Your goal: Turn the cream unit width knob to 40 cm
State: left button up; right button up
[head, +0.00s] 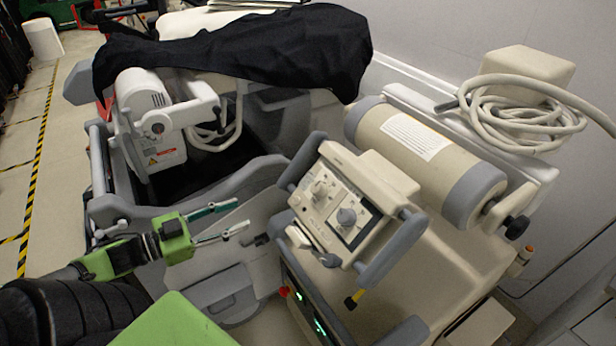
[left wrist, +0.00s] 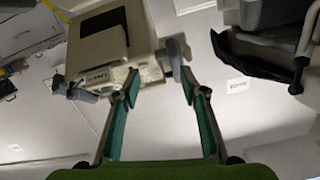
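The cream unit (head: 345,200) is a tilted control box with grey side bars, right of centre in the head view. Its face carries a light knob (head: 320,189) and a grey knob (head: 347,216); the labels are too small to read, so I cannot tell which is the width knob. My left gripper (head: 241,214) is open and empty, left of the unit, its fingertips pointing toward the unit and apart from the knobs. In the left wrist view its two green-padded fingers (left wrist: 159,84) are spread, with a cream box (left wrist: 97,50) beyond them.
A cream cylinder (head: 420,150) with grey ends lies behind the unit. A coiled hose (head: 515,112) rests at the upper right. A black cover (head: 250,50) drapes over a cart at the back. A grey cart panel (head: 190,190) stands close behind my left gripper.

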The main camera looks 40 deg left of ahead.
aim_at(314, 189)
pick_arm(q)
jog(key=d+r+m+h, duration=0.2)
jog(key=d+r+h, duration=0.2)
jog(key=d+r, duration=0.25)
jog(key=shift+g, duration=0.4)
jog(key=x, duration=1.3)
jog(key=shift+w+r+p, duration=0.3)
jog(key=shift+w+r, duration=0.05)
jog(key=shift+w, duration=0.2)
jog(key=c, duration=1.1)
